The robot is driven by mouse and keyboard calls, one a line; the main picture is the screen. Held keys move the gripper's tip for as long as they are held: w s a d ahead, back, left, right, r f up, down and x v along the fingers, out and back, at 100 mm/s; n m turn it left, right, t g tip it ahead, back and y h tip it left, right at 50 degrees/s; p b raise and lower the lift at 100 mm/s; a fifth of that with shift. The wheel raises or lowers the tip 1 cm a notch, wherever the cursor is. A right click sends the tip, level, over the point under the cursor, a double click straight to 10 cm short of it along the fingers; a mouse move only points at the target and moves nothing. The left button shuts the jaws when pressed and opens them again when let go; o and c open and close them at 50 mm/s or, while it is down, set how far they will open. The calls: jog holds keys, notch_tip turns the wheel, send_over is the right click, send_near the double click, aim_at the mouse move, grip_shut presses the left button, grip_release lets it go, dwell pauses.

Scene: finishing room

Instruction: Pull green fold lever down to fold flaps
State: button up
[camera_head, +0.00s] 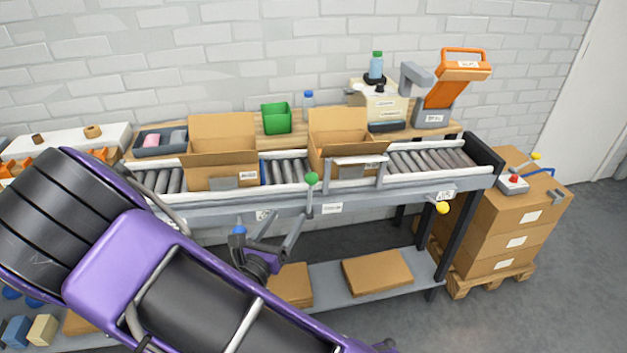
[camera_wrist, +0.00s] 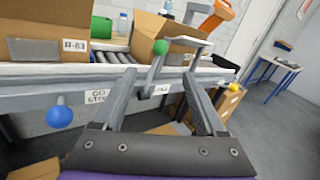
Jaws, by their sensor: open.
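The green fold lever (camera_head: 311,180) has a round green knob on a grey shaft at the conveyor's front edge, its knob upward. In the wrist view the lever knob (camera_wrist: 160,47) shows above and between my fingertips, with the shaft running down between them in the picture. My gripper (camera_head: 287,214) is open and empty, below and left of the knob in the head view; it also shows in the wrist view (camera_wrist: 158,76). I cannot tell if a finger touches the shaft. The right cardboard box (camera_head: 325,157) stands behind the lever with its back flap raised, beside a grey bar frame (camera_head: 381,170).
Another open box (camera_head: 221,172) stands left on the rollers. A blue knob (camera_wrist: 60,117) hangs at left and a yellow knob (camera_head: 442,208) at right of the conveyor front. Stacked cartons (camera_head: 500,235) stand at right. Flat cardboard (camera_head: 377,272) lies on the lower shelf.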

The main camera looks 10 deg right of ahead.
aim_at(309, 182)
jog(key=x, duration=1.6)
jog(key=shift+w+d+r, duration=0.1)
jog(key=shift+d, duration=0.05)
grip_shut()
dwell(0.7)
